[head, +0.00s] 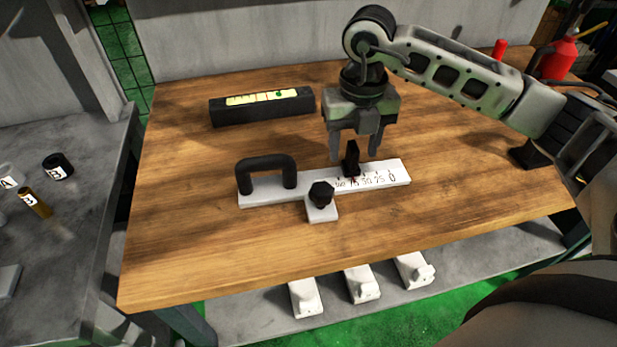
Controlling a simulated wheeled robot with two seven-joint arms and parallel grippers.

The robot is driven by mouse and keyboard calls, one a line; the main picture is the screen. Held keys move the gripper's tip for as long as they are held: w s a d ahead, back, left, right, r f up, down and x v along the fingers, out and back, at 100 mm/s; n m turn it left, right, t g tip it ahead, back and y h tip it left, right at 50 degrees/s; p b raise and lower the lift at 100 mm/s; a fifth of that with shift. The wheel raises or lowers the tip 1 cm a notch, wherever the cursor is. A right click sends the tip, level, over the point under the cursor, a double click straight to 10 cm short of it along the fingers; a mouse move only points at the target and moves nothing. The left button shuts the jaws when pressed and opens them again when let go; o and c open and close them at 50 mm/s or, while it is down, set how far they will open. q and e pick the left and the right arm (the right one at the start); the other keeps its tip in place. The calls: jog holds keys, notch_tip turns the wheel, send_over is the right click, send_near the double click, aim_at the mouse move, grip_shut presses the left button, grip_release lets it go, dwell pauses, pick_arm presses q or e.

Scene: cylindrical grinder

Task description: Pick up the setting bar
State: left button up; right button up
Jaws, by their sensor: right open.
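A white bar with a black number scale (400,174), which I take for the setting bar, lies on the wooden table. A black arched handle (265,163) stands on its left part. A black upright pointer (351,160) stands on its scale part. A black knob (321,192) sits on a small white block at its front edge. My right gripper (355,154) is open, pointing down over the bar. Its fingertips appear on either side of the pointer; I cannot tell whether they touch it. My left gripper is out of view.
A black block with a yellow-green strip (262,107) lies behind the bar on the wooden table (190,230). Several white blocks (361,284) lie on the shelf below. A grey bench at left holds small labelled parts (36,204). The table's front left is clear.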

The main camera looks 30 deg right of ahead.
aim_at(352, 169)
jog(key=shift+s+f, duration=0.1)
jog(key=shift+f, duration=1.85)
grip_shut()
jog(key=shift+r, duration=0.1)
jog(key=shift+r, duration=0.1)
